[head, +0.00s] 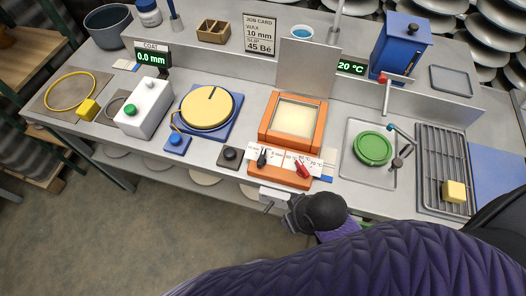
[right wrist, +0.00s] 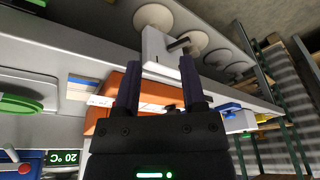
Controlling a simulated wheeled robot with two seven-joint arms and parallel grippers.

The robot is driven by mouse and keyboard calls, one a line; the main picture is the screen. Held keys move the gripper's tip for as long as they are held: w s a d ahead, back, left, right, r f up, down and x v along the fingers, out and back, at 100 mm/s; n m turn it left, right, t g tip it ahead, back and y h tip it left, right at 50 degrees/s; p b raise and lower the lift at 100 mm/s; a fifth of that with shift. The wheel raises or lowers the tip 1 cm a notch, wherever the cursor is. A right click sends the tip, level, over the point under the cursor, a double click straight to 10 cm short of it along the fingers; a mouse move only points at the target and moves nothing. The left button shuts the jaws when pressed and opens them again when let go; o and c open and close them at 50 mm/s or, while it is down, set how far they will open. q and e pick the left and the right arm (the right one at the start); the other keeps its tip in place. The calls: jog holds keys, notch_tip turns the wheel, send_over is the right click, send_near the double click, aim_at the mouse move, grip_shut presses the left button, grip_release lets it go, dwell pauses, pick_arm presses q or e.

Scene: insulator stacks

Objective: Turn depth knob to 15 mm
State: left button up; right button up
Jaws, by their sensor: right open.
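The orange wax unit (head: 293,125) stands at the middle of the bench, with a pale square pool on top. Its white front scale strip carries a black knob (head: 262,158) and a red knob (head: 302,168); the scale markings are too small to read, and I cannot tell which is the depth knob. My right gripper (head: 290,207) is at the bench's front edge, below the orange unit. In the right wrist view its jaws (right wrist: 160,70) are apart and empty, with a white box (right wrist: 157,52) beyond them. My left gripper is not in view.
The white box with a dark lever (head: 273,197) hangs at the bench edge beside my right gripper. A yellow turntable (head: 207,107) is left, a green disc (head: 373,149) right. The job card (head: 260,35) reads wax 10 mm; displays show 0.0 mm and 20 °C.

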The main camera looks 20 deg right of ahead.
jog(key=w+a+r+y, duration=0.2)
jog(key=w+a+r, duration=0.2)
jog(key=a+r, duration=0.15)
notch_tip(320, 180, up, 6)
jog(key=f+m+g+h, duration=0.1)
jog(key=m+g+h, duration=0.2)
jog(key=m, duration=0.5)
send_over(262, 156)
notch_tip(262, 156, down, 8)
jog(key=b, duration=0.3)
jog(key=shift+f+b, duration=0.1)
jog(key=shift+b, duration=0.3)
jog(key=shift+f, duration=0.55)
jog(key=shift+c, duration=0.3)
grip_shut()
jog(key=shift+r, duration=0.1)
